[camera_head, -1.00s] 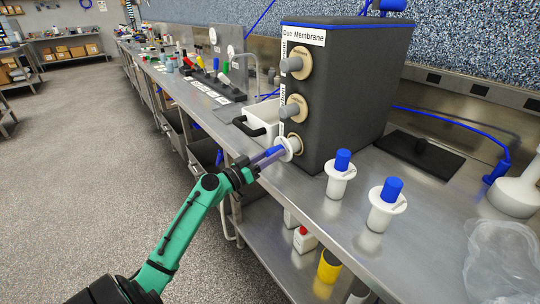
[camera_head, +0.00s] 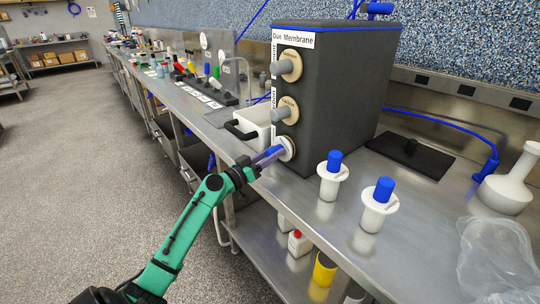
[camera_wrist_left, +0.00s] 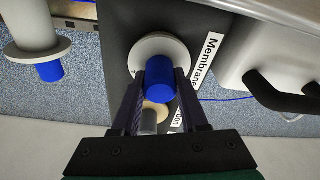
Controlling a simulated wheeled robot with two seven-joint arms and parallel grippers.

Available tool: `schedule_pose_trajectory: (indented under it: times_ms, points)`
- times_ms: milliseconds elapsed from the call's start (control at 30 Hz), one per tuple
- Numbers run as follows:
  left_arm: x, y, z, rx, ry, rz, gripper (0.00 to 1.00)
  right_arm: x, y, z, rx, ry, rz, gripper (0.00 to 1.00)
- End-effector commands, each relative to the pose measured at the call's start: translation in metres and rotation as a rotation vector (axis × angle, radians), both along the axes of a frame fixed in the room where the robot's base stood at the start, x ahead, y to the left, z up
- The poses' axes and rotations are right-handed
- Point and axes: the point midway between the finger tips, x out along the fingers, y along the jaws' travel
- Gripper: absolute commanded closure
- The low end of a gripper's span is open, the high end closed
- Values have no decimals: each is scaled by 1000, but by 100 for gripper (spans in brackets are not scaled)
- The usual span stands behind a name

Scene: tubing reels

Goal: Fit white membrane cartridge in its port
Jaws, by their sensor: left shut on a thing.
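The white membrane cartridge (camera_head: 287,148) has a round white flange and a blue handle. It is at the lowest port on the front of the dark box labelled "Due Membrane" (camera_head: 335,95). Its flange appears close against the box face, and I cannot tell whether it is fully seated. My left gripper (camera_head: 270,156) is shut on the blue handle. In the left wrist view, the fingers (camera_wrist_left: 160,95) are on either side of the blue handle (camera_wrist_left: 165,80), with the white flange (camera_wrist_left: 158,48) beyond it. The port itself is hidden behind the flange. My right gripper is not in view.
Two similar white cartridges with blue caps, one nearer the box (camera_head: 333,178) and one farther right (camera_head: 378,205), stand on the bench. The two upper ports (camera_head: 288,66) hold grey plugs. A white bin (camera_head: 252,124) with a black handle stands left of the box.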

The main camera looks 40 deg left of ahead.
Motion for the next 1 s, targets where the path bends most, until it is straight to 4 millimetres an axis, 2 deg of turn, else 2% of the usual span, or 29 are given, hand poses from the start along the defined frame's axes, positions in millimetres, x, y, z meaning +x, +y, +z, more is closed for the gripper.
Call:
schedule_pose_trajectory:
  times_ms: [533, 567, 633, 1000]
  points:
    - [16, -4, 2, 1, -4, 2, 100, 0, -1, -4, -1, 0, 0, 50]
    - [15, -4, 2, 1, -4, 2, 49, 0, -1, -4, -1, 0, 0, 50]
    - [15, -4, 2, 1, -3, 2, 22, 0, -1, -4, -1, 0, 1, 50]
    - [12, -4, -2, 1, 1, 1, 22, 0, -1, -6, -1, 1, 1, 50]
